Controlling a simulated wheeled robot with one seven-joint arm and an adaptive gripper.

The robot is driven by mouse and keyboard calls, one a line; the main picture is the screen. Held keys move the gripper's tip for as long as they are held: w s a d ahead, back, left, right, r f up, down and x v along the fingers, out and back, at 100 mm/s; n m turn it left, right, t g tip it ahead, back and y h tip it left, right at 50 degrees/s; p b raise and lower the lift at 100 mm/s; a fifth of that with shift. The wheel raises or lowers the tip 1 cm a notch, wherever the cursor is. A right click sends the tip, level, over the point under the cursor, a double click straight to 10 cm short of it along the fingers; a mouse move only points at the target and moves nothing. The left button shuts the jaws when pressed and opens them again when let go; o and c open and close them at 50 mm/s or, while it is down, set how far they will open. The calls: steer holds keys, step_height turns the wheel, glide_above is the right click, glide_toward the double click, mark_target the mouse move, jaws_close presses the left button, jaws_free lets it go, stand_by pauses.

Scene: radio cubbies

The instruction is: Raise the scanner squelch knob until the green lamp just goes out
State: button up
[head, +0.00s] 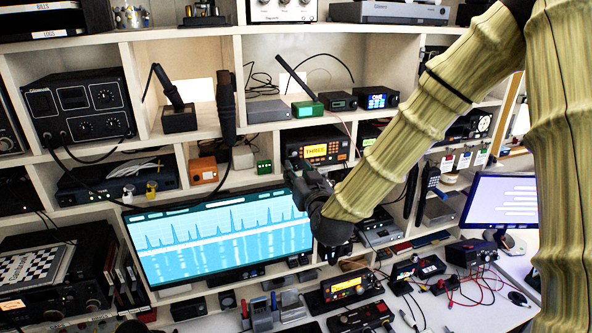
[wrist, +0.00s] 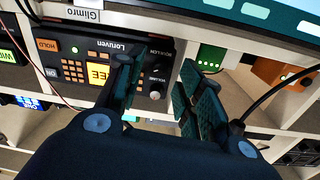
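The scanner is a dark Loruven radio (head: 318,148) with an amber display reading THREE, in a cubby. In the wrist view the scanner (wrist: 74,62) appears upside down, with an orange keypad and a small lit green lamp (wrist: 92,54). A label seeming to read SQUELCH is near its right end. A light-faced knob (wrist: 155,95) shows between my fingers; I cannot tell for sure which label belongs to it. My gripper (wrist: 162,92) is open, with one finger in front of the display and the other past the scanner's end. In the head view my gripper (head: 296,168) is just in front of the scanner.
A green box (head: 264,167) and an orange box (head: 203,170) sit left of the scanner. A wide monitor (head: 220,240) stands below left, close to my gripper. A red cable (wrist: 60,95) hangs beside the scanner. Shelf edges surround the cubby.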

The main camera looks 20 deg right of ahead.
steer(key=s, duration=1)
steer(key=w+n+b, duration=0.1)
steer(key=w, duration=0.2)
steer(key=w+n, duration=0.2)
steer(key=w, duration=0.1)
steer(key=w+n+b, duration=0.1)
steer(key=w, duration=0.2)
steer(key=shift+w+r+n+b, duration=0.1)
steer(key=shift+w+n+b, duration=0.2)
steer(key=shift+w+b, duration=0.1)
steer(key=shift+w+p, duration=0.3)
steer(key=shift+w, duration=0.5)
stand_by(0.4)
steer(key=shift+c, duration=0.2)
